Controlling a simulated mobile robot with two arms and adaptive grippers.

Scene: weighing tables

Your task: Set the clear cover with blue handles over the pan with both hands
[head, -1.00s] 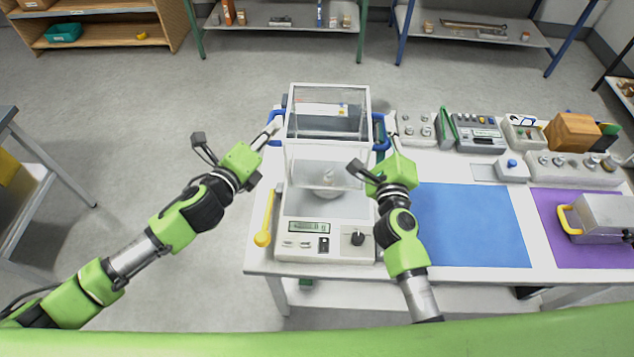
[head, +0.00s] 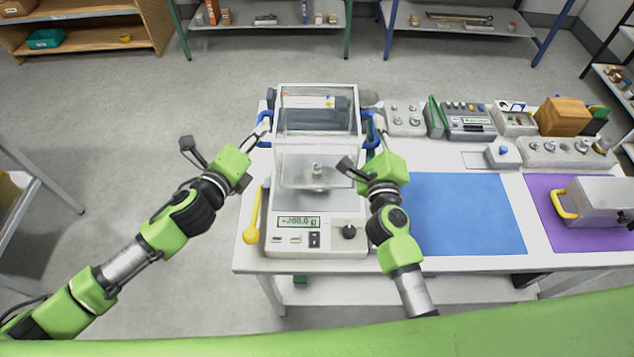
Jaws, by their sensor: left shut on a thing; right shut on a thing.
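The clear cover (head: 291,165) with blue handles is upright at the back of the white balance (head: 331,240). The pan (head: 315,184) shows blurred through or just below its front wall, with a small metal weight (head: 317,168) above it. My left gripper (head: 264,130) is shut on the left blue handle. My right gripper (head: 378,127) is shut on the right blue handle (head: 370,119). I cannot tell whether the cover's lower edge touches the balance. The balance display (head: 299,222) seems to read 200.0 g.
A yellow-ended tool (head: 251,235) lies along the balance's left side. A blue mat (head: 465,215) is clear to the right. Beyond it, a grey case with a yellow handle (head: 563,204) is on a purple mat (head: 560,239). Several instruments line the table's back.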

